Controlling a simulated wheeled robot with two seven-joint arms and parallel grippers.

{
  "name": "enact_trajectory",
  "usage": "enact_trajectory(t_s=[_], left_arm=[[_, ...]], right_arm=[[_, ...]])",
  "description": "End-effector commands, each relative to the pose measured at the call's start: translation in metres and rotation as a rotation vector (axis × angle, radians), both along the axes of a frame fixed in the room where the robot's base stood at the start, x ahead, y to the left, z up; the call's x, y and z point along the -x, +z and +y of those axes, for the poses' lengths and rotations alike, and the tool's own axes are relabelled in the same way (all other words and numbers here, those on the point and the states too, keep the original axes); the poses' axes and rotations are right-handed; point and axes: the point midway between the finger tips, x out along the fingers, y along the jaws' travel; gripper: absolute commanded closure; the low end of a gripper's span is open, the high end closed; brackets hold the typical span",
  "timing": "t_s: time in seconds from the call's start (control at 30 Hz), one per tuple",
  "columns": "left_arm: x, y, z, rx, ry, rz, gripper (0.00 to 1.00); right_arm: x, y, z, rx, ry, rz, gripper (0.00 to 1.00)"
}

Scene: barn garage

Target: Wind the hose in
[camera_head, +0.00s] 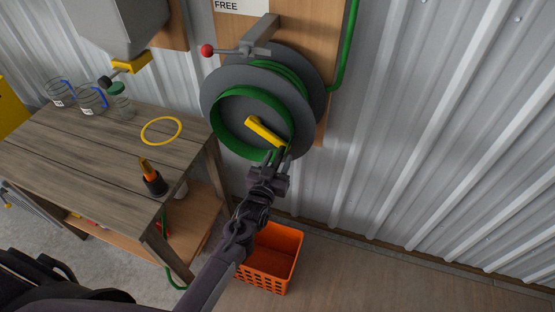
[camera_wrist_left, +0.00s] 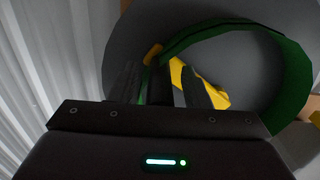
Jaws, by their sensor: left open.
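The grey hose reel (camera_head: 215,97) hangs on a wooden wall board, with green hose (camera_head: 282,72) wound on its drum. A yellow crank handle (camera_head: 262,129) sits on the reel's front face, inside a green ring (camera_head: 222,110). My left gripper (camera_head: 276,157) is open at the reel's lower front edge, just below the handle's lower right end. In the left wrist view, the yellow handle (camera_wrist_left: 213,94) shows behind and between the fingers (camera_wrist_left: 168,82); I cannot tell whether they touch it. My right gripper is out of view.
A red-knobbed lever (camera_head: 208,50) juts out above the reel. A wooden workbench (camera_head: 70,160) at left holds jars, a yellow ring (camera_head: 161,131) and an orange-and-black nozzle (camera_head: 152,178). An orange crate (camera_head: 268,276) stands below my arm. Green hose shows under the bench. Floor at right is clear.

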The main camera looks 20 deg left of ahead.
Motion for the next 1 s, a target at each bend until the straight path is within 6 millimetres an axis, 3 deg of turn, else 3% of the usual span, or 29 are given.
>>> enact_trajectory(t_s=[0.17,0.5,1.0], left_arm=[[0.0001,0.0,0.0,0.0,0.0,0.0,0.58],[0.0003,0.0001,0.0001,0.0,0.0,0.0,1.0],[0.0,-0.0084,0.0049,-0.07,-0.001,-0.002,1.0]], right_arm=[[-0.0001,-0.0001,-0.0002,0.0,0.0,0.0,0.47],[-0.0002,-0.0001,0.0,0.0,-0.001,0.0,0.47],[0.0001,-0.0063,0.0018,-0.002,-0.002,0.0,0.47]])
